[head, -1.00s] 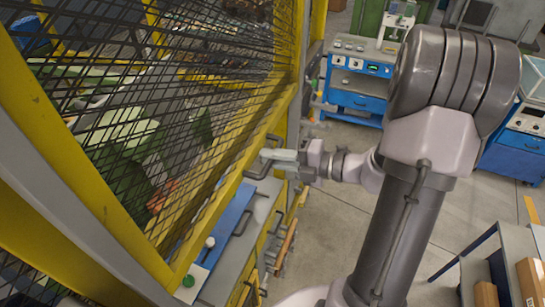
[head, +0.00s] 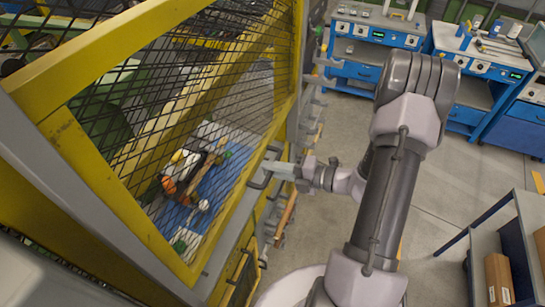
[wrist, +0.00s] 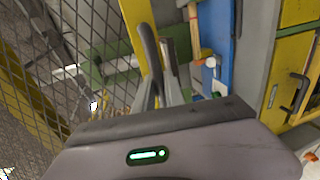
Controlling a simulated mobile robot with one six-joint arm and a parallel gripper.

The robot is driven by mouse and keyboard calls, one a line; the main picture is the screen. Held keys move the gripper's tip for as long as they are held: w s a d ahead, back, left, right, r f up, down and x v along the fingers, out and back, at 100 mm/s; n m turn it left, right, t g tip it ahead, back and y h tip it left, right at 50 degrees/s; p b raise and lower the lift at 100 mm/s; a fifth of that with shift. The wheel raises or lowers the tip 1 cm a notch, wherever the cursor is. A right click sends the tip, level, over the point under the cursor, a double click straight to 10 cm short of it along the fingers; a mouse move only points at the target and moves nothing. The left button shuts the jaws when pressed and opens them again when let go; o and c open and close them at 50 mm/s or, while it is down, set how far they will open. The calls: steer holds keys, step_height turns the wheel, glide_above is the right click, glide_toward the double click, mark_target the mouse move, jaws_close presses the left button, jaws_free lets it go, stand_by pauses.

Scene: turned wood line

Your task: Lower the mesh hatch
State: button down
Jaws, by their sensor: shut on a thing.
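The mesh hatch (head: 188,262) is a yellow frame with dark wire mesh, slanting across the left half of the head view. In the wrist view its mesh (wrist: 40,75) fills the left side. A dark bar handle (head: 257,183) sits on its lower rail, and it also shows in the wrist view (wrist: 149,55). My gripper (head: 279,171) is at this handle, shut on it. The exact contact between the fingers and handle is partly hidden. In the wrist view, the blue work surface (wrist: 218,50) shows uncovered beside the hatch's edge.
Behind the mesh lie an orange-and-white object (head: 172,183) and small tools. Blue workbenches (head: 365,70) stand at the back right. A grey shelf unit with a cardboard box (head: 499,279) stands at the lower right. The floor between is clear.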

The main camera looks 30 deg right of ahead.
step_height(320, 180, down, 25)
steer(key=b, duration=1.3)
steer(key=shift+r, duration=0.15)
steer(key=shift+s+a, duration=0.1)
steer(key=c, duration=1.4)
jaws_free()
steer(key=shift+d, duration=0.2)
steer(key=p+v, duration=0.2)
steer(key=v, duration=1.5)
steer(key=shift+s, duration=0.15)
